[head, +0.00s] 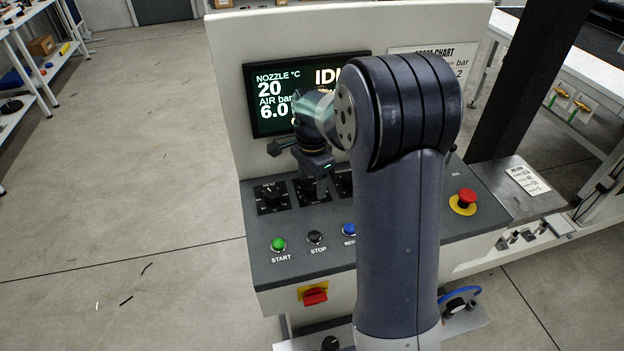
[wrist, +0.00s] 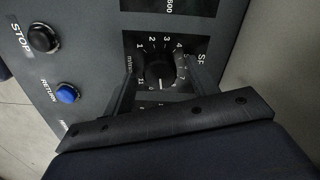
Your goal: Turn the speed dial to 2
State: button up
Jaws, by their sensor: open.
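The speed dial is a round black knob (wrist: 157,70) on a black square plate with white numbers around it; the side label is partly hidden, showing "SP". A short white mark on the knob seems to point toward the wrist camera's lower edge, near the 0; the exact reading is too small to be sure. My gripper (wrist: 163,78) is open, with one finger on each side of the knob; I cannot tell whether they touch it. In the head view my gripper (head: 319,183) points down over the middle dial plate (head: 303,193), hiding its knob.
Another dial (head: 270,196) sits to the left; a third plate is partly behind my arm. In front are the green START button (head: 279,244), black STOP button (head: 316,238) and blue button (head: 349,230). A red emergency stop (head: 466,196) is right. The screen (head: 290,95) stands behind.

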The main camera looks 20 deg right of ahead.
jog(key=shift+f, duration=0.1)
jog(key=shift+c, duration=0.5)
jog(key=c, duration=0.9)
jog(key=shift+n, duration=0.3)
